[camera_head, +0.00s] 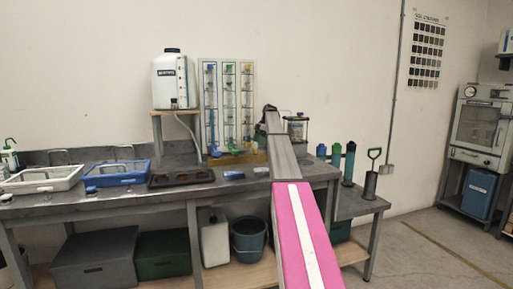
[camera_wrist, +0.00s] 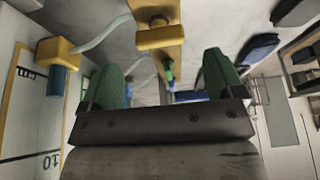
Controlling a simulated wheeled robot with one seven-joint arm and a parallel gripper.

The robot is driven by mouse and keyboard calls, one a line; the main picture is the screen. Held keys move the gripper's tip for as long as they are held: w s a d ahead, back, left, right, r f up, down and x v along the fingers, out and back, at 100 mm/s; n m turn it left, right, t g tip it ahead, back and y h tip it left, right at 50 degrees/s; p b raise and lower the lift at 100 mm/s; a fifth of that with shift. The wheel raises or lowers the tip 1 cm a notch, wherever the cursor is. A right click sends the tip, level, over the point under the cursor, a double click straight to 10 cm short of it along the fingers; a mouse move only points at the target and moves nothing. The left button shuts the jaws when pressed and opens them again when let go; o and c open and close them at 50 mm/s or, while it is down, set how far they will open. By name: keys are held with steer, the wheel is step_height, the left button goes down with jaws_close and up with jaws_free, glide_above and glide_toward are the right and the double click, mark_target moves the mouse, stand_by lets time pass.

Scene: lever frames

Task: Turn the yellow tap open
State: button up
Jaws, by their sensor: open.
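In the head view the panel (camera_head: 219,66) on the bench has blue, green and yellow strips with tap fittings at their feet. The yellow strip (camera_head: 248,85) is rightmost; its foot is close to my arm and its tap is not clear. In the wrist view a yellow fitting (camera_wrist: 60,52) with a blue end stands left of my gripper. A yellow bar (camera_wrist: 157,38) with a brass part lies ahead, joined to it by a clear tube. My gripper (camera_wrist: 163,62) is open, its green fingers apart. A small green piece (camera_wrist: 169,71) shows between them; I cannot tell its depth.
On the bench (camera_head: 110,202) are a white tray (camera_head: 42,179), a blue tray (camera_head: 119,174) and a dark tray (camera_head: 181,178) at left. A white jug (camera_head: 175,80) stands on a wooden stand beside the panel. A glass jar (camera_head: 296,130) and upright cylinders (camera_head: 350,163) stand right of my arm.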

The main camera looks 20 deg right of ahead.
steer(key=v, duration=0.6)
